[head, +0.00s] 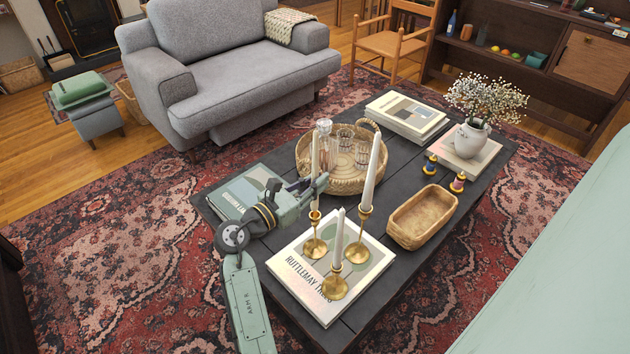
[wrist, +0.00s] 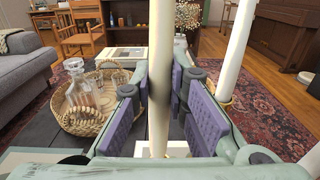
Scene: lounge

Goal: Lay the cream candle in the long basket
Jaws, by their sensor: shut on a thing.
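The cream candle (head: 315,157) stands upright at the left of three candles, its lower end at a brass holder (head: 314,247). My gripper (head: 319,184) is shut on it partway up its length. In the wrist view the candle (wrist: 160,70) stands between the purple finger pads (wrist: 162,112). The long basket (head: 396,231) is a shallow woven rectangle on the dark table, right of the candles. It looks empty. I cannot tell it apart in the wrist view.
Two white candles in brass holders, the taller (head: 373,172) and the shorter (head: 338,240), stand close by on a book (head: 362,291). A round wicker tray (head: 345,186) with a decanter and glasses lies behind. Two thread spools (head: 457,183) sit beyond the basket. A flower vase (head: 471,140) stands farther back.

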